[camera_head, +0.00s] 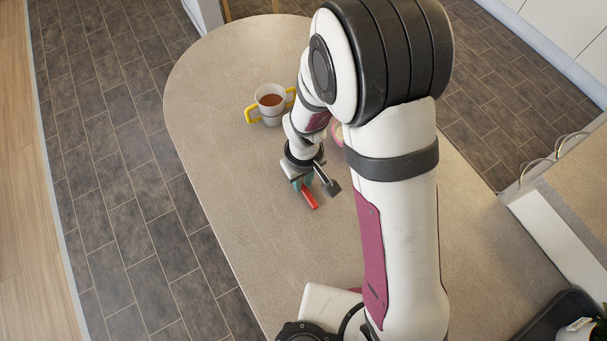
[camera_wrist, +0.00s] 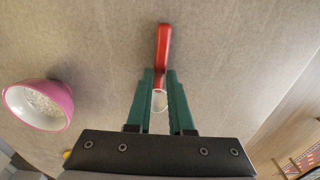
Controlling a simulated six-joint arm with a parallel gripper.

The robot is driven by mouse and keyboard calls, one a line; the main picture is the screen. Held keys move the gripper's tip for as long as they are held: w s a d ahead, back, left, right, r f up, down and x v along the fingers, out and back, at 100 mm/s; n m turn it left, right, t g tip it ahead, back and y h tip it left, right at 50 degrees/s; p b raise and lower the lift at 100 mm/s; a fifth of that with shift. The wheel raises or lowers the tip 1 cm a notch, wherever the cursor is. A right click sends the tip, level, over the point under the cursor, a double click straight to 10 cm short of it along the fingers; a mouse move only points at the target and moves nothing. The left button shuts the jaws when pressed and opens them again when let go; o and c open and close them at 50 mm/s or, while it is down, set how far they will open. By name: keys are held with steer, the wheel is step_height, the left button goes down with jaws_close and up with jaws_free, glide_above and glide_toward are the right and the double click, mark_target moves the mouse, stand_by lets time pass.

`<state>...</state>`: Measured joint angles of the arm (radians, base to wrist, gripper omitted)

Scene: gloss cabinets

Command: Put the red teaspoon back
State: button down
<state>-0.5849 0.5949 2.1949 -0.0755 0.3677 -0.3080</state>
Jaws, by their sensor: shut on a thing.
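The red teaspoon (camera_wrist: 163,50) shows in the wrist view with its red handle pointing away from my gripper. My gripper (camera_wrist: 160,84) is shut on it, with the two green fingers on either side of the handle's near end. A pale part of the spoon shows between the fingers. In the head view the red handle (camera_head: 309,197) sticks out below my gripper (camera_head: 301,184), over the countertop. I cannot tell whether the spoon touches the counter.
A white mug (camera_head: 270,106) with yellow handles and brown drink stands behind my gripper. A pink bowl (camera_wrist: 41,104) with pale contents is at the left in the wrist view. A dark tray (camera_head: 562,318) is at the lower right. The counter's left side is clear.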

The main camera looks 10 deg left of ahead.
mark_target(304, 189)
steer(key=c, duration=0.8)
jaws_free()
step_height(304, 189, up, 12)
steer(key=s+d+r+m, duration=0.4)
steer(key=s+d+m, duration=0.3)
steer(key=s+d+r+m+y, duration=0.1)
steer(key=s+d+r+m, duration=0.3)
steer(key=s+d+m, duration=0.3)
steer(key=shift+s+d+r+m+y, duration=0.15)
steer(key=shift+d+r+m+y, duration=0.05)
steer(key=shift+d+m+y, duration=0.15)
